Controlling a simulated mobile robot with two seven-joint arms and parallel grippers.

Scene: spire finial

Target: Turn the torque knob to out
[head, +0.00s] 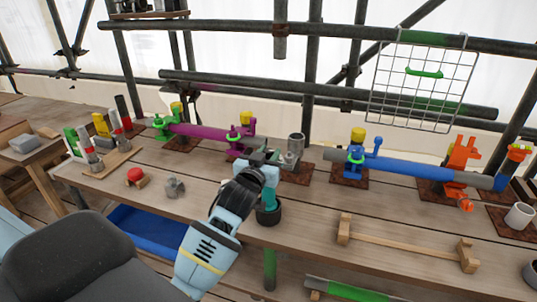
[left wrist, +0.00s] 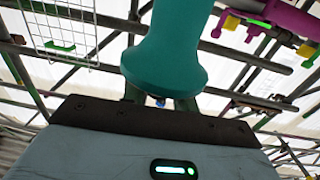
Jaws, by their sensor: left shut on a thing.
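My left gripper (head: 264,160) is shut on a teal tool (head: 269,192) over the middle of the workbench. The tool hangs upright, with a dark ring-like lower end (head: 268,213) near the bench top; I cannot tell whether it touches. In the left wrist view the teal tool (left wrist: 165,62) fills the upper middle as a smooth, flared body in front of the fingers. No knob marking or "out" label is readable, so I cannot tell which part is the torque knob or its setting. My right gripper is not in view.
Behind the gripper, a purple pipe (head: 205,131) and a blue pipe (head: 400,167) with clamps lie along the bench. A red button (head: 135,175) and a grey knob-like piece (head: 175,187) stand left. A wooden rack (head: 405,243) lies right.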

